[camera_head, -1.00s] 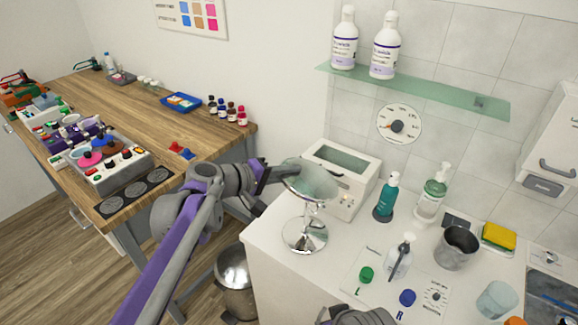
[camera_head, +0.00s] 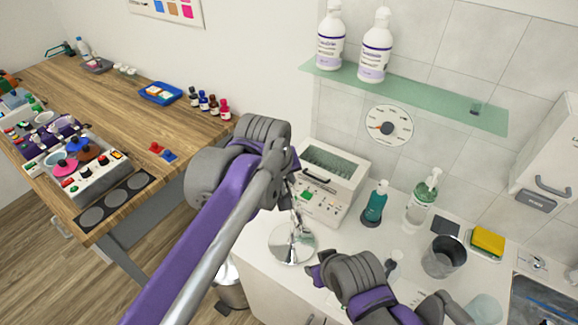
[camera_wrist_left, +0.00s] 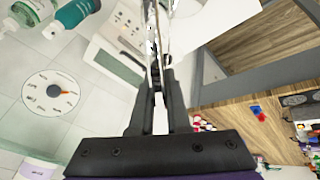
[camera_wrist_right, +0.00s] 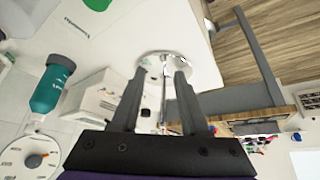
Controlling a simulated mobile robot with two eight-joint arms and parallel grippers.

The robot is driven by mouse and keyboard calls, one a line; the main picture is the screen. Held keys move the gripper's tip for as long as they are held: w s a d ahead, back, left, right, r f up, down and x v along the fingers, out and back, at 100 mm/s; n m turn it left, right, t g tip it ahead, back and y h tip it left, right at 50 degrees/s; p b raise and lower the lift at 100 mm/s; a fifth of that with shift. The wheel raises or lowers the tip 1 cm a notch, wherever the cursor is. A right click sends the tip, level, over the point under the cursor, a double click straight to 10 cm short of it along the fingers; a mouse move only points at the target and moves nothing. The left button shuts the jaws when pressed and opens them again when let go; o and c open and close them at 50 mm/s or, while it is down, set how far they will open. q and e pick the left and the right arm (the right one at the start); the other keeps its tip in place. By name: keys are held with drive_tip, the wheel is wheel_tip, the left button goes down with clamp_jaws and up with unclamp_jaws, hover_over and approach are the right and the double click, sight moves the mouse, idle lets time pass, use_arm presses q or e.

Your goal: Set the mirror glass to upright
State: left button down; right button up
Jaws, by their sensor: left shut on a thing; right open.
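The mirror is a round glass on a chrome stand. In the head view its round base (camera_head: 291,246) stands on the white counter, and my left arm hides most of the glass. In the left wrist view the glass (camera_wrist_left: 157,42) shows nearly edge-on, as a thin strip between the fingers. My left gripper (camera_wrist_left: 159,80) is shut on the glass. My right gripper (camera_wrist_right: 160,76) is open and empty. In the right wrist view the mirror's base and thin stem (camera_wrist_right: 163,92) show beyond and between its fingers. The exact tilt of the glass is hard to tell.
A white box-shaped device (camera_head: 330,205) stands right behind the mirror. A teal bottle (camera_head: 374,203), a pump bottle (camera_head: 421,200) and a metal cup (camera_head: 443,258) stand to the right. A glass shelf (camera_head: 420,98) hangs above. The wooden bench (camera_head: 110,95) is at left.

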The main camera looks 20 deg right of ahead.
use_arm(q)
drive_tip(key=shift+s+d+r+y, duration=0.15)
drive_tip(key=shift+d+y, duration=0.15)
drive_tip(key=shift+y, duration=0.3)
drive_tip(key=shift+d+m+y+p, duration=0.2)
drive_tip(key=shift+m+y+p, duration=0.15)
drive_tip(key=shift+y, duration=0.35)
use_arm(e)
drive_tip(key=shift+w+d+r, duration=0.25)
drive_tip(key=shift+d+r, duration=0.05)
drive_tip(key=shift+r, duration=0.35)
use_arm(q)
drive_tip(key=shift+s+f, duration=0.1)
drive_tip(key=shift+f, duration=0.1)
drive_tip(key=c, duration=0.9)
unclamp_jaws()
drive_tip(key=shift+r, duration=0.1)
drive_tip(key=v, duration=1)
drive_tip(key=shift+s+r, duration=0.15)
drive_tip(key=shift+r, duration=0.2)
use_arm(e)
drive_tip(key=shift+w+r, duration=0.15)
drive_tip(key=shift+r, duration=0.1)
